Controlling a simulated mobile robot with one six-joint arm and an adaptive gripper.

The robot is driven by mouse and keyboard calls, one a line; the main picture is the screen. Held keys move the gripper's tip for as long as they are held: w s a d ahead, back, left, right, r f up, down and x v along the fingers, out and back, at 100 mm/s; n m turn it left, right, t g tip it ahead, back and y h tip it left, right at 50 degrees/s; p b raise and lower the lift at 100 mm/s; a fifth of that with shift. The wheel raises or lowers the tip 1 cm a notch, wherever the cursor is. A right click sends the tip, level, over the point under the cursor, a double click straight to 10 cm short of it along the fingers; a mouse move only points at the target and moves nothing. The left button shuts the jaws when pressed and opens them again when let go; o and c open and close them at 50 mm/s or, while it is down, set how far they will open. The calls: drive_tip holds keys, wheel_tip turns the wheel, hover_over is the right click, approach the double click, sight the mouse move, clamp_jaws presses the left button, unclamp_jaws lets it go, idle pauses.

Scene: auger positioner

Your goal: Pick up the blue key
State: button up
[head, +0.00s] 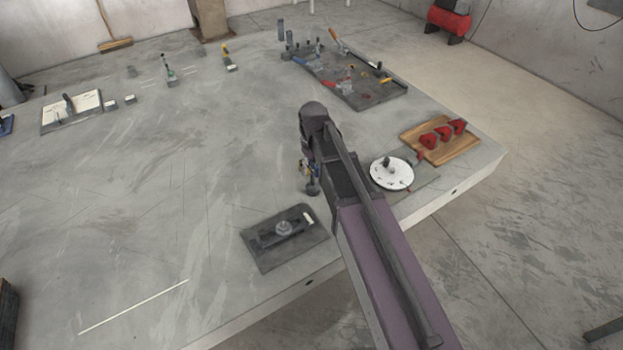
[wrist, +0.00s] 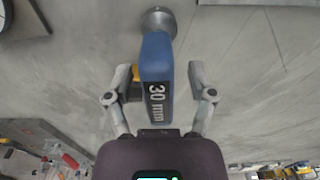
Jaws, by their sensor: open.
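The blue key (wrist: 157,60) carries a dark "30 mm" label and has a round grey metal end (wrist: 158,20) at the top of the wrist view. My gripper (wrist: 158,75) is open, with one finger on each side of the blue key. Gaps show between the fingers and the key's sides. A small yellow piece shows between the key and the left finger. In the head view my arm hides most of this spot; only a small blue bit and a dark grey foot (head: 312,187) show beside it.
A dark plate with a metal fitting (head: 290,229) lies near the front edge. A white disc (head: 391,173) and a wooden board with red parts (head: 440,137) are to the right. A grey tool tray (head: 355,82) stands behind. The table's left middle is mostly clear.

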clamp_jaws()
drive_tip(key=shift+r, duration=0.2)
idle(0.4)
wheel_tip(320, 180, up, 10)
drive_tip(key=p, duration=1)
drive_tip(key=shift+f, duration=0.2)
drive_tip(key=shift+w+d, duration=0.1)
idle(0.6)
